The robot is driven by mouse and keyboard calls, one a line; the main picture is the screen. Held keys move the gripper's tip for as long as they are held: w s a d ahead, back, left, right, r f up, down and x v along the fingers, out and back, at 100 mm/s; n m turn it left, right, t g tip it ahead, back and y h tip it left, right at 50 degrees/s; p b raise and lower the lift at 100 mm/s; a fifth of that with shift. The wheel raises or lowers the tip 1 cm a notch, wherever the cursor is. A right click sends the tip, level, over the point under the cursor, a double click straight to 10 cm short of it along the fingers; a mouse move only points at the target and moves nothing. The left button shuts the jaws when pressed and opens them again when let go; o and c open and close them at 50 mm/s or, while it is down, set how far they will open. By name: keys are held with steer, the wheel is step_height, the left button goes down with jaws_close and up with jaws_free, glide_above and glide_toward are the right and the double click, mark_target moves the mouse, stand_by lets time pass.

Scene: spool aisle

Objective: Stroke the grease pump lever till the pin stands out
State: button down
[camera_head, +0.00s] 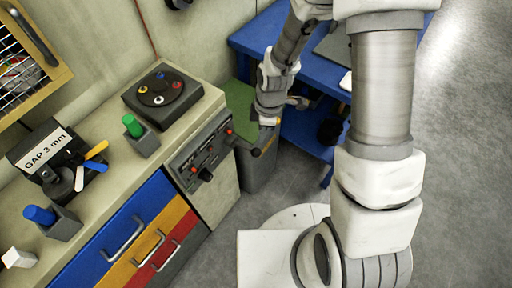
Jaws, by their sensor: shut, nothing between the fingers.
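A dark grey panel (201,158) with red and black knobs is mounted on the front of the bench at its right end. A dark rod with a round black knob (256,152) sticks out to the right of it; it may be the pump lever, but I cannot tell for sure. My gripper (267,128) points down just above and to the right of this knob. It is shut and holds nothing. I cannot tell whether it touches the rod. No indicator pin can be made out at this size.
The bench top holds a black dial plate (160,92), a green peg block (143,138), a blue peg block (50,220) and a "GAP 3 mm" fixture (60,160). A grey bin (262,172) and a blue table (258,38) stand close behind my gripper. Open floor lies right.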

mark_target(258, 150)
steer(key=shift+f, duration=0.1)
stand_by(0.3)
steer(key=shift+a+f+b, duration=0.2)
steer(key=shift+f+b, duration=1.05)
steer(key=shift+f, duration=0.5)
steer(key=shift+a+f+b, duration=0.2)
steer(key=shift+f+b, duration=1.05)
steer(key=shift+f, duration=0.45)
